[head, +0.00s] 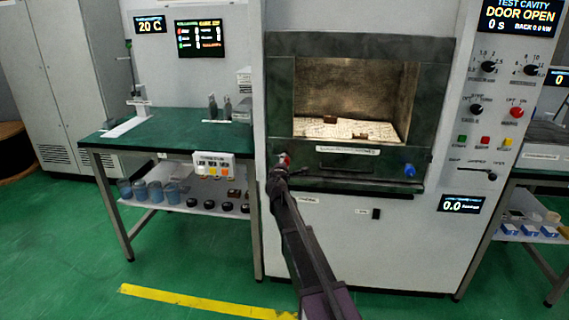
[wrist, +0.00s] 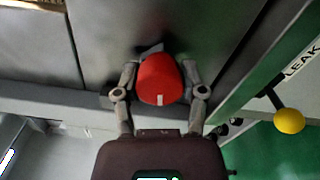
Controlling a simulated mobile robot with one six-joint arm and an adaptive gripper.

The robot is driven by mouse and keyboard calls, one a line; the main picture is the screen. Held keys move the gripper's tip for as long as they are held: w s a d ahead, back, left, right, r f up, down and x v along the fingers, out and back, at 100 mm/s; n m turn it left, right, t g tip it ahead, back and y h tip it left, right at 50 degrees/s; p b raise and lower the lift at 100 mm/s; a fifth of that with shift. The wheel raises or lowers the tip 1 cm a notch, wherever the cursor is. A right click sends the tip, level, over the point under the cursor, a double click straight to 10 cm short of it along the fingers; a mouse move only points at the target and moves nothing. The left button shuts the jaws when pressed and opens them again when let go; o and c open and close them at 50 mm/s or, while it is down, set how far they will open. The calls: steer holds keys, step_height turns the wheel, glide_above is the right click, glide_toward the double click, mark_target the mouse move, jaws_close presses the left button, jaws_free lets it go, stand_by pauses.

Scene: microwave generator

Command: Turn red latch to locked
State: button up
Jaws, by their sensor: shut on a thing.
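The red latch (wrist: 160,78) is a rounded red knob with a small white mark at its lower edge in the wrist view. My gripper (wrist: 160,90) has one finger on each side of it and is shut on it. In the head view my gripper (head: 278,175) is at the lower left of the microwave cavity front, and a little of the red latch (head: 284,158) shows above it. A blue latch (head: 409,170) sits at the lower right of the same front.
The open cavity (head: 350,92) holds a light slab with small brown pieces. A green-topped bench (head: 165,140) stands at the left. A yellow ball knob (wrist: 289,121) on a dark stem is right of my gripper, near a "LEAK" label. A control panel is at the right.

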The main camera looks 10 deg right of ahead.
steer(key=m, duration=0.4)
steer(key=shift+w+m, duration=0.1)
steer(key=shift+m, duration=2.1)
steer(key=o, duration=1.2)
steer(key=shift+c, duration=0.2)
steer(key=v, duration=1.2)
